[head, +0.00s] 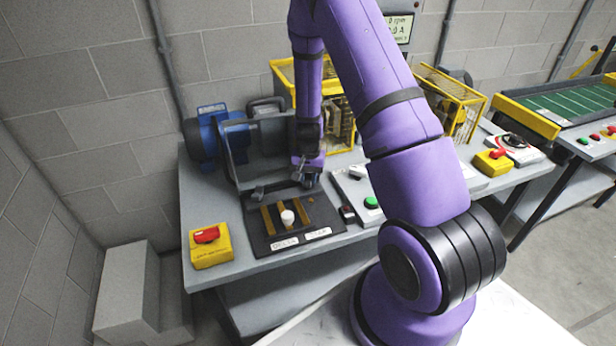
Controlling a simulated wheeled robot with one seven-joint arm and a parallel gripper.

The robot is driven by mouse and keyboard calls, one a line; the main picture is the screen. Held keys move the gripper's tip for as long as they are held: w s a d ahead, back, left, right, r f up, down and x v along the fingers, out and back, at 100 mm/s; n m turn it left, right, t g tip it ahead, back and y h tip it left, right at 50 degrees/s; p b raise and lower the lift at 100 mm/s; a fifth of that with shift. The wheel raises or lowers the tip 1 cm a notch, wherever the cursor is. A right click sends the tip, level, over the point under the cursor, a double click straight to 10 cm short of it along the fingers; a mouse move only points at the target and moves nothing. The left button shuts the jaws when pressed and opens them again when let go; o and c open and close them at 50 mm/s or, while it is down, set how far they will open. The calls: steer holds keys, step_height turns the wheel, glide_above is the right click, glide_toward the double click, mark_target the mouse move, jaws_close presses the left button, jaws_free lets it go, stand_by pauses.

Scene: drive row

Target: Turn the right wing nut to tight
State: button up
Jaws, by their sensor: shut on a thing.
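My gripper (307,181) reaches down at the front right corner of a dark grey guard (265,150) on the workbench. It is shut at the spot of the right wing nut, which its fingers hide almost wholly. How far the nut is turned cannot be seen. A small dark fitting that looks like the left wing nut (258,192) shows at the guard's front left, apart from my gripper.
A black terminal board (262,243) with brass strips and a white knob lies just in front. A yellow box with a red switch (210,246) is at the bench's left front. A blue motor (203,138) stands behind left; yellow cages (283,70) stand behind. A green button (371,202) is right.

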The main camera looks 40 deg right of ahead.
stand_by(0.5)
steer(key=o, duration=0.9)
step_height(320, 180, up, 11)
steer(key=shift+f, duration=0.1)
stand_by(0.4)
step_height(320, 180, up, 11)
steer(key=n+t, duration=0.1)
steer(key=n, duration=0.1)
glide_above(308, 176)
steer(key=s+a, duration=0.2)
steer(key=a, duration=0.2)
steer(key=s+a+r+n+t, duration=0.1)
steer(key=s+a+r, duration=0.2)
steer(key=r, duration=0.3)
steer(key=s+a+r+n+t, duration=0.1)
steer(key=s+a+r, duration=0.15)
steer(key=r, duration=0.35)
steer(key=s+a+r+n, duration=0.1)
steer(key=s+r, duration=0.2)
steer(key=s, duration=0.3)
steer(key=s+a+r+n+t, duration=0.1)
steer(key=s+a+r+n, duration=0.1)
steer(key=s+r, duration=0.2)
steer(key=s+a+r+n+t, duration=0.1)
steer(key=s+r+n, duration=0.1)
steer(key=s, duration=0.7)
steer(key=shift+s+a+r, duration=0.2)
steer(key=shift+s+r, duration=0.1)
steer(key=shift+r, duration=0.4)
